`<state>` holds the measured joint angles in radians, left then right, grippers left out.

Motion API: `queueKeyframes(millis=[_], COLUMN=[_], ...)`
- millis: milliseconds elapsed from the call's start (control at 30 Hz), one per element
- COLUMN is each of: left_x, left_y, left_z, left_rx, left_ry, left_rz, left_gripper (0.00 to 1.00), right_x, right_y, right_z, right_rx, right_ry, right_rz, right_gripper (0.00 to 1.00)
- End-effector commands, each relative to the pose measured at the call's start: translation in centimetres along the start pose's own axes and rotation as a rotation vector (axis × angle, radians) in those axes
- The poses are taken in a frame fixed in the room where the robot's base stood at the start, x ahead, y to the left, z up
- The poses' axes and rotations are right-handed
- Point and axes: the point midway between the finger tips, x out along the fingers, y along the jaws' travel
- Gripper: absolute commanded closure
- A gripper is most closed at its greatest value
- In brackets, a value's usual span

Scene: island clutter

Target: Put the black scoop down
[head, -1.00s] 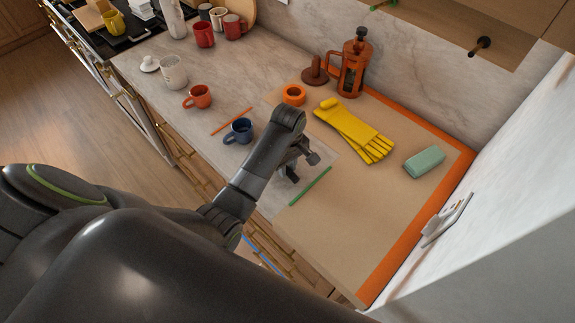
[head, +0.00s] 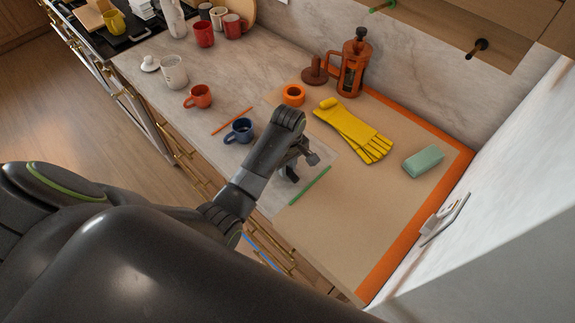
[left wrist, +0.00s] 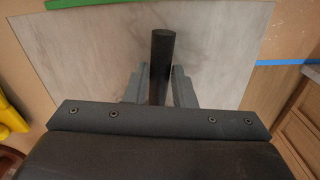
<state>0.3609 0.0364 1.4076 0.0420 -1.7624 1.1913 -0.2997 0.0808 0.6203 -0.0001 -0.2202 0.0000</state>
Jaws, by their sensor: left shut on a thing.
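The black scoop shows in the left wrist view as a dark, rounded handle (left wrist: 162,50) standing between my fingers. Its bowl end is hidden. My left gripper (left wrist: 159,85) is shut on this handle, with one grey finger on each side. In the head view my left gripper (head: 297,166) is over the bare marble patch near the counter's front edge, just beside the green strip. The scoop is hard to make out there against the dark gripper, and I cannot tell whether it touches the counter. My right gripper is not in view.
A green strip (head: 310,186), an orange strip (head: 232,121) and a blue strip (head: 262,250) lie around the marble patch (left wrist: 225,40). A blue mug (head: 239,131) stands left of the gripper. Yellow gloves (head: 354,132) and a green block (head: 424,161) lie on the tan surface (head: 350,210).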

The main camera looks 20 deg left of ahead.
Motion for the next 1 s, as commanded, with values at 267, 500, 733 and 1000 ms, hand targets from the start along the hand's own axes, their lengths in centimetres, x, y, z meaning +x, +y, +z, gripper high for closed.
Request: queueKeyframes(millis=[267,500,733,1000], left_x=[0.4,0.7,0.9,1.3], left_y=[0.0,0.0,0.0,0.0], left_z=[0.0,0.0,0.0,0.0], left_rx=[0.000,0.000,0.000,0.000], left_ry=[0.000,0.000,0.000,0.000], left_rz=[0.000,0.000,0.000,0.000], left_gripper=[1.00,1.00,1.00,1.00], right_x=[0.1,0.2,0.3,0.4], right_y=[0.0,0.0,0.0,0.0], right_z=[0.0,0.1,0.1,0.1], right_rx=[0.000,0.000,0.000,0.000], right_ry=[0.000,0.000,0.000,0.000], right_rz=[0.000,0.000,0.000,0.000], right_gripper=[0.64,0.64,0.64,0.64])
